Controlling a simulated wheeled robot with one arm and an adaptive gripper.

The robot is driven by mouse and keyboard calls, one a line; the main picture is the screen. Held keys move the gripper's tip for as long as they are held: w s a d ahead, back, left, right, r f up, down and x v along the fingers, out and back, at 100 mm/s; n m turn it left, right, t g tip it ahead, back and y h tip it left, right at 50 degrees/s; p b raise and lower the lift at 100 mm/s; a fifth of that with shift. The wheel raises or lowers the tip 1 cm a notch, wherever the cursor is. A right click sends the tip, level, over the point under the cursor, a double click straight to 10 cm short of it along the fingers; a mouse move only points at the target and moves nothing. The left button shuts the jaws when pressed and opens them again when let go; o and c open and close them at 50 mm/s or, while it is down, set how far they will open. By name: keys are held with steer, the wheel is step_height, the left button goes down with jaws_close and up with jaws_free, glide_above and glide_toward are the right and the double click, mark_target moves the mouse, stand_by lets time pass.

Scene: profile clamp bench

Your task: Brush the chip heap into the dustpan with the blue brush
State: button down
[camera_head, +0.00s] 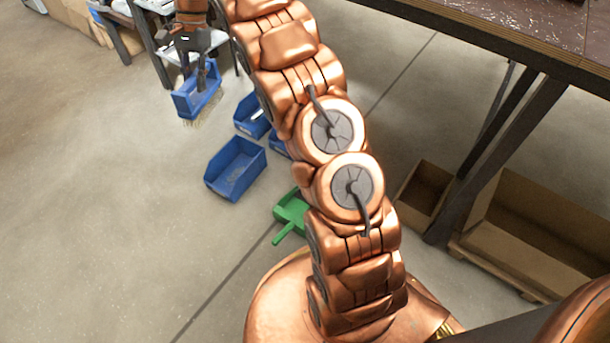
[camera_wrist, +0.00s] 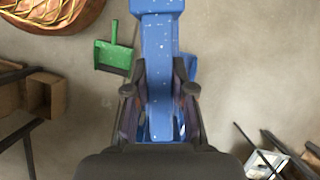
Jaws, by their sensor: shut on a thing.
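My gripper (camera_head: 200,72) is shut on the blue brush (camera_head: 197,97) at the upper left of the head view. The brush hangs above the floor with its pale bristles down. In the wrist view the blue brush (camera_wrist: 159,50) lies between the two fingers of my gripper (camera_wrist: 160,90). The green dustpan (camera_head: 291,208) lies on the floor, partly hidden behind my arm in the head view. It shows whole in the wrist view (camera_wrist: 113,56), left of the brush and apart from it. I cannot make out the chip heap in either view.
Blue bins (camera_head: 236,168) stand on the floor between brush and dustpan in the head view. Cardboard boxes (camera_head: 535,235) stand under the dark workbench (camera_head: 540,30) at right. A rack (camera_head: 150,40) is behind my gripper. The floor at left is clear.

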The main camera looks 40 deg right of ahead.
mark_target(210, 76)
steer(key=w+d+f, duration=0.1)
steer(key=w+d+f+m, duration=0.1)
steer(key=d+f, duration=0.1)
steer(key=w+d+f+m+b, duration=0.1)
steer(key=f, duration=0.1)
steer(key=shift+w+d+t+y, duration=0.15)
steer(key=shift+t+y, duration=0.15)
steer(key=d+f+m+t+b, duration=0.4)
steer(key=d+f+m, duration=0.7)
steer(key=d+f, duration=0.6)
steer(key=s+d+f+m+t+h+b, duration=0.1)
steer(key=s+d+f+m, duration=0.4)
steer(key=f, duration=0.5)
steer(key=s+a+f+m+t+h+b, duration=0.1)
steer(key=s+a+f+m+b, duration=0.1)
steer(key=s+f, duration=1.1)
steer(key=shift+s+a+f+m+h, duration=0.35)
steer(key=shift+s+a+m, duration=0.4)
steer(key=shift+s, duration=0.75)
